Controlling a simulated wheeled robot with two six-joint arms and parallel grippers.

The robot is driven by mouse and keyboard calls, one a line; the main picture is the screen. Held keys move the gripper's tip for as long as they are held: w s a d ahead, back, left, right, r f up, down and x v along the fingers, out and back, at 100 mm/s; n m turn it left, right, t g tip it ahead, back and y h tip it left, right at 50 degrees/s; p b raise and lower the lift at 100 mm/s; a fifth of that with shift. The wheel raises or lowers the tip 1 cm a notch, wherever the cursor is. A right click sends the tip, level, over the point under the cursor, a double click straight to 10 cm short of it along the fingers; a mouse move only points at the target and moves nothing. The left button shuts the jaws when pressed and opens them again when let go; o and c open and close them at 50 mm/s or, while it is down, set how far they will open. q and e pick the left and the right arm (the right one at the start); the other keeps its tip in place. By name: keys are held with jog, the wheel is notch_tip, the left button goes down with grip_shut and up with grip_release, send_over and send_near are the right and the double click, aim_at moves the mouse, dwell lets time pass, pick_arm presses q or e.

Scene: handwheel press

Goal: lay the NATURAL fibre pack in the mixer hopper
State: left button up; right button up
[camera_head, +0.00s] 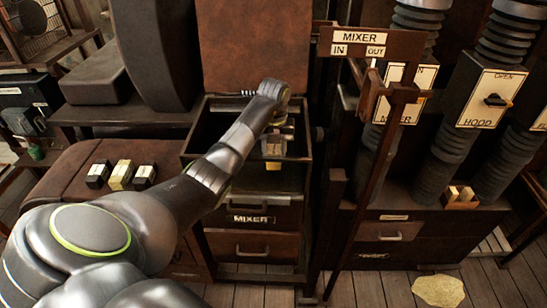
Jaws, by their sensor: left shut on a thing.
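My left arm reaches in from the left to the open mixer hopper (192,150), a dark box with its lid raised behind it and a MIXER label on its front. My left gripper (275,138) points down over the hopper's opening. It is shut on a small pale pack (272,149), which I take to be the NATURAL fibre pack; no label on it is readable. The pack is partly hidden by the gripper and hangs within the outline of the opening. I cannot tell whether it touches the hopper floor. My right gripper is out of view.
Several small packs, dark ones (98,173) and a cream one (121,175), sit on the brown bench at left. A MIXER IN/OUT sign (360,38) on a post stands right of the hopper. A HOOD switch panel (491,98) is farther right. A pale patch (438,290) lies on the floor.

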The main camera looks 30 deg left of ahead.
pick_arm(q)
notch_tip(320, 180, down, 2)
jog(key=shift+s+f+p, duration=0.15)
jog(key=shift+p, duration=0.15)
jog(key=shift+f, duration=0.35)
jog(key=shift+f, duration=0.2)
jog(key=o, duration=1)
jog(key=shift+r, duration=0.15)
